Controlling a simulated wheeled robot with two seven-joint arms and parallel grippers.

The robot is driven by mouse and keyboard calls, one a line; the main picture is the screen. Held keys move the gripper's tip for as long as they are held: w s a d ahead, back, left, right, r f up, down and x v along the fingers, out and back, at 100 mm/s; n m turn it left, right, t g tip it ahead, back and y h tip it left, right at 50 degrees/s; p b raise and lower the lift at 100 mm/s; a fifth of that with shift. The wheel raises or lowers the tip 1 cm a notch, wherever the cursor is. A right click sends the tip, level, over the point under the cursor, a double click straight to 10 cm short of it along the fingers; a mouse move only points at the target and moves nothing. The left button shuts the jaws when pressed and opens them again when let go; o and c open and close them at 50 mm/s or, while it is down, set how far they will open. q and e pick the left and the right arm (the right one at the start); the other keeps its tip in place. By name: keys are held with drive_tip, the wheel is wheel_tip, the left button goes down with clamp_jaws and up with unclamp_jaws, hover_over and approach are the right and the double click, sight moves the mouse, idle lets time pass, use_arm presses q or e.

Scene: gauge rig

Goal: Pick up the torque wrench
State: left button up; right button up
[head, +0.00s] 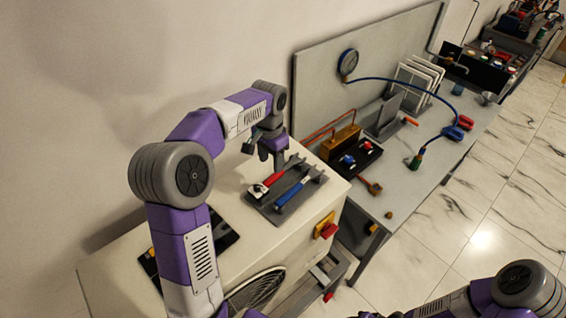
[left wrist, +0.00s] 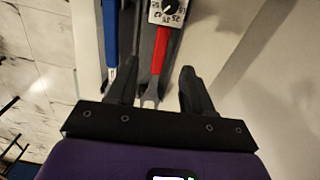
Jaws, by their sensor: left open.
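The tool with a red handle and a white dial head, which looks like the torque wrench (head: 272,180), lies in a grey tray (head: 289,208) on the cream cabinet top. It also shows in the left wrist view (left wrist: 160,50), dial at the top. A blue-handled tool (head: 291,191) lies beside it. My left gripper (head: 265,153) is open and empty beyond the tray, near the red handle's far end. In the left wrist view, the red handle runs toward the gap between its fingers (left wrist: 158,75), above a grey forked piece (left wrist: 151,95). My right gripper is out of view.
The cream cabinet (head: 225,218) has a dark panel and a red button (head: 329,231) on its side. A grey bench (head: 410,185) to the right holds a gauge (head: 348,64), a blue hose and a wooden toolbox (head: 341,142). The wall stands close on the left.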

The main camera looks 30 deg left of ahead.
sight(271, 179)
use_arm(q)
drive_tip(key=shift+w+f, duration=0.15)
drive_tip(key=shift+f, duration=0.25)
drive_tip(key=f, duration=0.6)
drive_tip(key=shift+s+a+f, duration=0.1)
drive_tip(key=shift+s+f, duration=0.2)
drive_tip(key=shift+s, duration=0.1)
clamp_jaws()
